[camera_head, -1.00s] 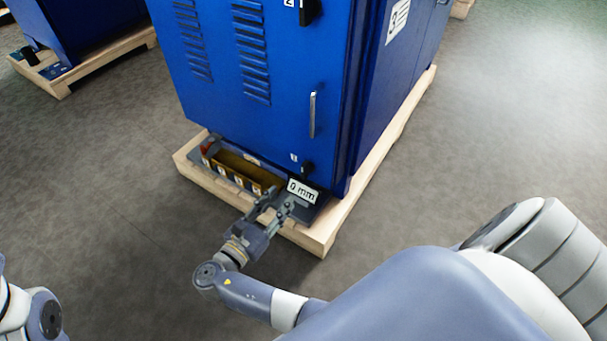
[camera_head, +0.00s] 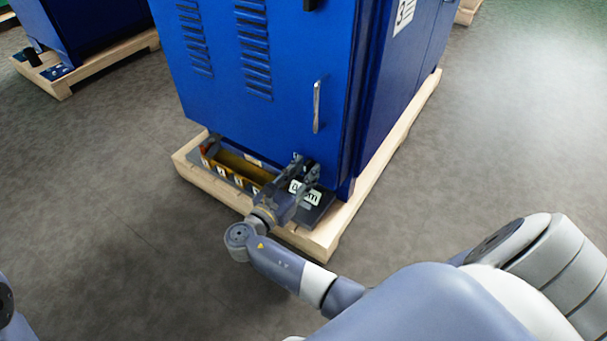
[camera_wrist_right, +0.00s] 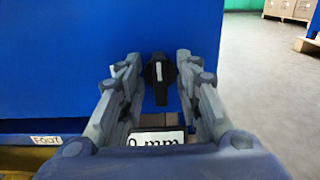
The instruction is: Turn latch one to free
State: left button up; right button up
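Latch one is a small black knob (camera_wrist_right: 159,78) low on the blue cabinet door. It shows in the right wrist view with its white mark upright. In the head view my right gripper mostly hides it. My right gripper (camera_head: 304,169) is open at the lower right corner of the door. In the right wrist view its two fingers (camera_wrist_right: 158,62) stand on either side of the knob, with a gap on each side. My left gripper is not in view.
The blue cabinet (camera_head: 285,110) stands on a wooden pallet (camera_head: 325,238). A vertical door handle (camera_head: 317,107) is above the latch. A yellow trough (camera_head: 243,166) is to the left. Floor is clear to the right.

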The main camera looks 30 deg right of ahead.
grip_shut()
